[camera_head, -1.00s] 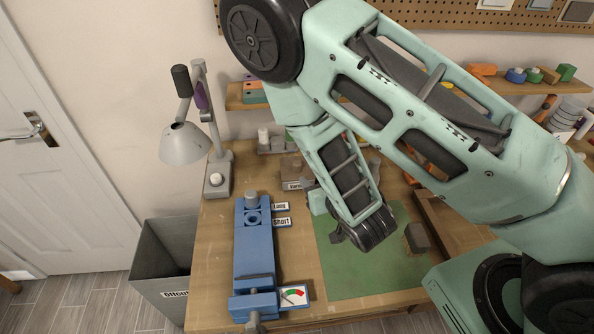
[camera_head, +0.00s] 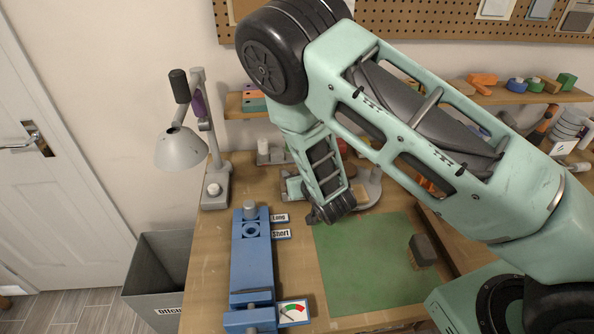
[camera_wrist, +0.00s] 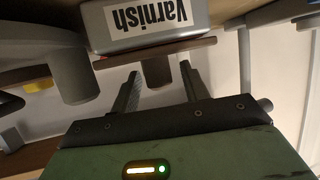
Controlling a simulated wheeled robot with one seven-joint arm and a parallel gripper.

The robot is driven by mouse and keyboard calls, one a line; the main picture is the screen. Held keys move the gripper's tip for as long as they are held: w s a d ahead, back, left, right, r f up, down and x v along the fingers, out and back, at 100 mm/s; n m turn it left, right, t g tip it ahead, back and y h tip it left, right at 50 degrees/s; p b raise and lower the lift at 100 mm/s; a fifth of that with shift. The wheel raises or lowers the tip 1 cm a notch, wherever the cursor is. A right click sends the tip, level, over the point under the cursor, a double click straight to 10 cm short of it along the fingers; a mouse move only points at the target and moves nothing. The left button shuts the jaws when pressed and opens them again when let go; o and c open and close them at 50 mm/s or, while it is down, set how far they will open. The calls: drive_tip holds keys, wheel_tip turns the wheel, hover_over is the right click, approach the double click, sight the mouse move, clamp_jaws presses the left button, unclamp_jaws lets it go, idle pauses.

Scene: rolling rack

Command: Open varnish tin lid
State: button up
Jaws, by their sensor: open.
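The varnish tin (camera_wrist: 150,30) is a grey box with a white "Varnish" label, at the top of the wrist view, where the picture looks upside down. A thin reddish-brown lid (camera_wrist: 158,54) runs along the tin's edge nearest my gripper and sticks out past its side. In the head view my forearm and wrist hide the fingers and most of the area around the tin at the back of the bench.
A grey cylindrical object (camera_wrist: 75,75) stands beside the tin in the wrist view. In the head view, a blue fixture (camera_head: 252,265) and a lamp (camera_head: 181,147) are on the left. A dark block (camera_head: 422,250) sits on the green mat (camera_head: 350,265), which is otherwise clear.

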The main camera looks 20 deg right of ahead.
drive_tip(key=shift+w+f, duration=0.1)
drive_tip(key=shift+w, duration=0.05)
drive_tip(key=shift+c, duration=0.3)
clamp_jaws()
